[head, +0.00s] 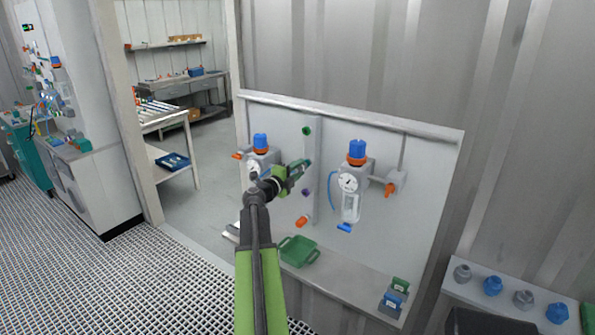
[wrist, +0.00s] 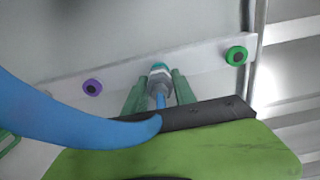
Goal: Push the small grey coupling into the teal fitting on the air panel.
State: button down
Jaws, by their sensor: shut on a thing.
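The small grey coupling (wrist: 158,87) sits between my gripper's two green fingers in the wrist view, with a blue hose running back from it. My gripper (wrist: 159,92) is shut on it; in the head view my gripper (head: 303,165) is at the middle of the panel's upright strip. The teal fitting (wrist: 160,67) shows just beyond the coupling's front end, in line with it. They look touching or nearly so; I cannot tell whether the coupling is inside. In the head view my gripper hides the coupling and the teal fitting.
The pale strip (head: 313,205) also carries a green fitting (wrist: 237,55) and a purple fitting (wrist: 92,87), one on each side of the teal one. A gauge unit (head: 349,183) stands right of the strip. A green tray (head: 298,251) lies on the ledge below.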

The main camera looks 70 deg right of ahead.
jog(key=shift+s+d, duration=0.15)
jog(key=shift+d, duration=0.4)
dwell(0.4)
jog(key=c, duration=0.9)
grip_release()
jog(key=shift+a, duration=0.1)
jog(key=v, duration=1.7)
jog(key=shift+a, duration=0.15)
